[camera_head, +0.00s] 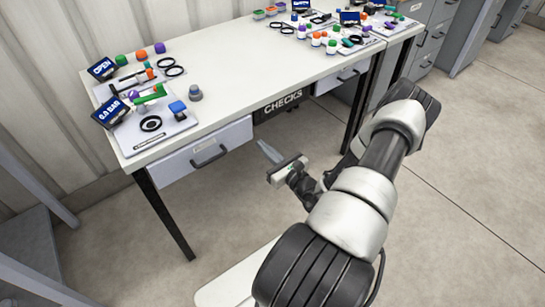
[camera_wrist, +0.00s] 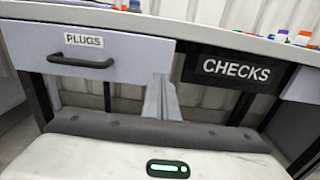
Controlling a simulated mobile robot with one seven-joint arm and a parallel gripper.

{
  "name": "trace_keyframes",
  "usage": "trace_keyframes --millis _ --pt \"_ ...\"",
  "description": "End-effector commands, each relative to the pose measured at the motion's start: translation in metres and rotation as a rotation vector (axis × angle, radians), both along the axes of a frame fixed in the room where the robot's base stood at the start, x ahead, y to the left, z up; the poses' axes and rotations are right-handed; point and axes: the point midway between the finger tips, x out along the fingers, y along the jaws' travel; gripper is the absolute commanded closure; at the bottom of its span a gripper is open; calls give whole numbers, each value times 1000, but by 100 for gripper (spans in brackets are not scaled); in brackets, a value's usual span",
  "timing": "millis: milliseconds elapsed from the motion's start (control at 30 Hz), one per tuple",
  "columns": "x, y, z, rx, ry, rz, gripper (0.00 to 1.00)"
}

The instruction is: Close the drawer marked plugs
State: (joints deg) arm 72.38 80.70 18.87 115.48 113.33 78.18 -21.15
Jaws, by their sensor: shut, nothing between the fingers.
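The drawer marked PLUGS (camera_wrist: 85,60) has a pale grey front, a white label and a black bar handle (camera_wrist: 82,62). It fills the upper left of the wrist view. In the head view the same drawer (camera_head: 178,168) sits under the left part of the tabletop. I cannot tell whether any gap stands behind its front. My gripper (camera_head: 268,152) is shut and empty, to the right of the drawer and in front of the table. In the wrist view its grey fingers (camera_wrist: 162,98) overlap the picture just below the drawer's lower right corner; contact is not clear.
A black CHECKS panel (camera_wrist: 235,70) hangs under the tabletop, right of the drawer. Another drawer (camera_head: 341,77) is farther right. The table (camera_head: 240,70) carries trays with small parts, rings and signs. Black table legs (camera_head: 166,215) stand below. Open floor lies in front.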

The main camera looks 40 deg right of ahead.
Motion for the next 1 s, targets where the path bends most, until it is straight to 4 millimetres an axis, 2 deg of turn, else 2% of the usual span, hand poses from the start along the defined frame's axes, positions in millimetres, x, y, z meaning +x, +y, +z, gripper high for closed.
trace_keyframes --millis 100,300,500,867,1000 --pt "25 2 -1 -3 -2 3 100" --pt "53 2 -1 -2 -1 1 100" --pt "63 2 0 -1 0 1 100" --pt "65 3 0 -1 0 2 100" --pt "83 4 -1 -4 0 4 100"
